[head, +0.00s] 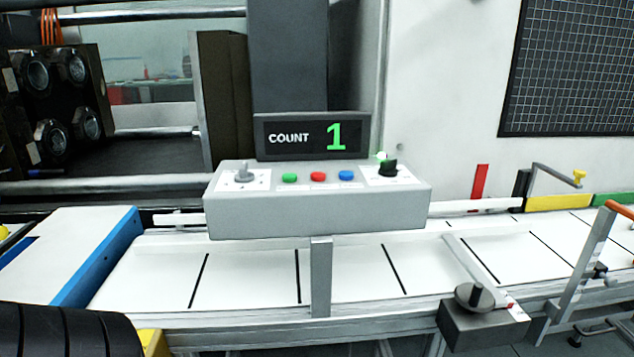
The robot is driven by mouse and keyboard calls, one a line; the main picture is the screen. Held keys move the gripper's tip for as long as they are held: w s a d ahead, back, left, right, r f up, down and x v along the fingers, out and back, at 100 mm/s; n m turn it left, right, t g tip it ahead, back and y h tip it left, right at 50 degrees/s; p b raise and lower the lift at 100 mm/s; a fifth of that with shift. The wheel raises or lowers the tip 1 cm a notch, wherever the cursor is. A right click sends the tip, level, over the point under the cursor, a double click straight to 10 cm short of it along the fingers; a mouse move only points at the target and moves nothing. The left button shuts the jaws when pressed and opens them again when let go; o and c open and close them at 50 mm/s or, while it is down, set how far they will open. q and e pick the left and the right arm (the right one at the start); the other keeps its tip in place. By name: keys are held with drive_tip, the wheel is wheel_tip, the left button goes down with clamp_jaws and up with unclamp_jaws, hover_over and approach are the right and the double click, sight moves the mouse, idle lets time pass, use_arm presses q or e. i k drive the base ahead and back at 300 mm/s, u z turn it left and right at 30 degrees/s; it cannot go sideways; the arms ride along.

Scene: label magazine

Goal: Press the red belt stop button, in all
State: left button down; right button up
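The red button (318,176) sits in the middle of a row of three on the sloped top of a grey control box (318,222). A green button (289,178) is to its left and a blue button (346,175) to its right. Nothing covers or touches the red button. A dark display (275,150) behind the box reads "COUNT 1" in white and green. Neither of my grippers is in view.
A grey knob (243,173) and a black knob (388,168) flank the buttons. The box stands on a post over a white belt (350,277) with black cross lines. A hinged arm (470,265) and an orange-handled lever (590,245) are at right.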

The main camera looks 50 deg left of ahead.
sight(316, 176)
drive_tip(key=u, duration=1.55)
